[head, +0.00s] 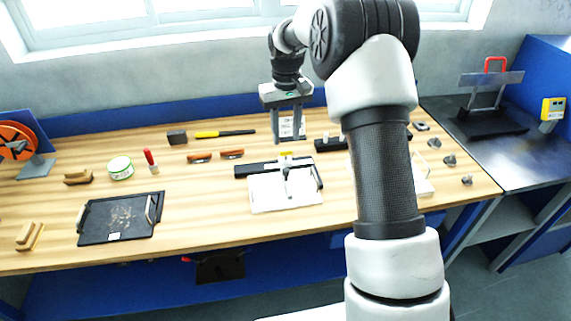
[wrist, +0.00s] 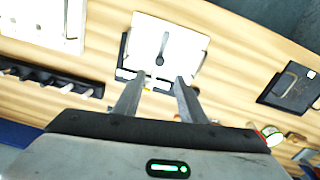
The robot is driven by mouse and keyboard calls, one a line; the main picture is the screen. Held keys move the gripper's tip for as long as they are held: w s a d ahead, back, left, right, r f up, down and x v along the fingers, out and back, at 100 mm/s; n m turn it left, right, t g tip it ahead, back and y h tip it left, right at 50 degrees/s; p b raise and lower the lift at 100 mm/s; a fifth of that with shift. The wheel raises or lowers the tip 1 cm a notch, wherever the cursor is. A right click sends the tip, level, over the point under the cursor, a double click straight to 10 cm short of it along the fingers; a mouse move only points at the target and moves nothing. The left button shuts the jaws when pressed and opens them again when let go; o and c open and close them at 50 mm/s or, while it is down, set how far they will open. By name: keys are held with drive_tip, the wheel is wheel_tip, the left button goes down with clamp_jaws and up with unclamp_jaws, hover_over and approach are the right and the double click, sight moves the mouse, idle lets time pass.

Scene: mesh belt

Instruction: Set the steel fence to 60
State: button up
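The fixture is a white plate (head: 270,200) with a black rail (head: 258,168) along its back edge. A slim grey metal piece (head: 286,178) stands over the plate, and a dark arm lies at its right side. I cannot tell for sure which part is the steel fence, and no scale numbers are readable. In the wrist view the white plate (wrist: 181,37) lies beyond my fingertips, and a small yellow piece (wrist: 148,88) shows near them. My gripper (head: 290,140) points down above the bench, just behind the fixture. Its fingers are apart with nothing held; the wrist view (wrist: 161,80) shows the same.
A black tray (head: 88,235) lies at the left front. Several small metal pieces stand at the right. Bare wood lies between the tray and the plate.

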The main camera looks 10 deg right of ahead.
sight(286, 169)
wheel_tip(286, 169, down, 13)
drive_tip(key=shift+p, duration=0.5)
clamp_jaws()
